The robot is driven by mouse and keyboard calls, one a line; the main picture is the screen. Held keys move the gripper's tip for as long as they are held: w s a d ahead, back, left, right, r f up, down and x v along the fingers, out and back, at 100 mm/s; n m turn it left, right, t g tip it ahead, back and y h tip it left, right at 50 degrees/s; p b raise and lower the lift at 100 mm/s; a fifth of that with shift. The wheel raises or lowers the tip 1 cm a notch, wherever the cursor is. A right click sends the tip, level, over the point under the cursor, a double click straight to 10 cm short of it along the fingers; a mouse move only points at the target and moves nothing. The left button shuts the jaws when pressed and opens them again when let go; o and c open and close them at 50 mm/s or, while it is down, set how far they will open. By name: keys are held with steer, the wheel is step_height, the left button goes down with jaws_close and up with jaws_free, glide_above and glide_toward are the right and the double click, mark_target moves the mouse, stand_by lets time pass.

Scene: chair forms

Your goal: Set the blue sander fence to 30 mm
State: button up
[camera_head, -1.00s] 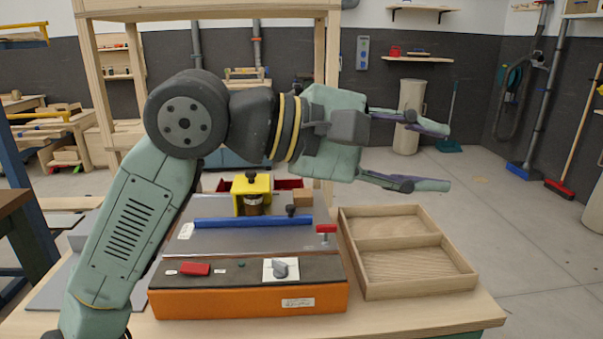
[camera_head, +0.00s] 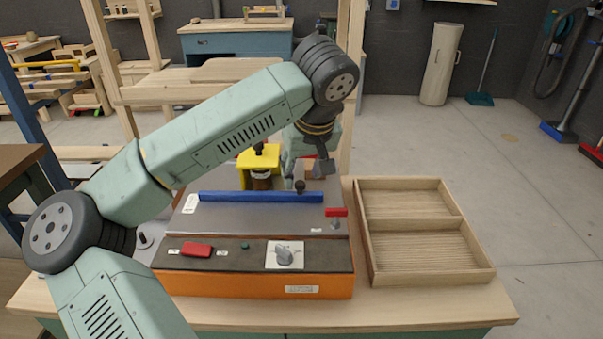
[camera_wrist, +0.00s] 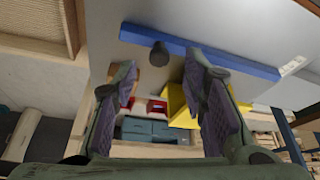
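The blue fence (camera_head: 250,197) lies across the grey table of the orange-based sander (camera_head: 235,287). A black knob (camera_head: 300,187) stands at its right part. In the wrist view the blue fence (camera_wrist: 225,62) crosses the upper part, with the black knob (camera_wrist: 158,54) at its edge. My gripper (camera_head: 304,172) hangs pointing down just above and behind the knob. In the wrist view my gripper (camera_wrist: 163,80) is open and empty, and the knob appears between and beyond its fingertips. I cannot read any scale; my forearm hides part of the back.
A yellow block over a wooden cylinder (camera_head: 261,180) stands behind the fence, close to my gripper. A red-handled piece (camera_head: 336,212) is right of the fence. The front panel has a red switch (camera_head: 197,249) and a grey dial (camera_head: 284,256). A wooden tray (camera_head: 480,258) stands at right.

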mark_target(300, 183)
steer(key=shift+x, duration=1.55)
steer(key=shift+r, duration=0.1)
jaws_close()
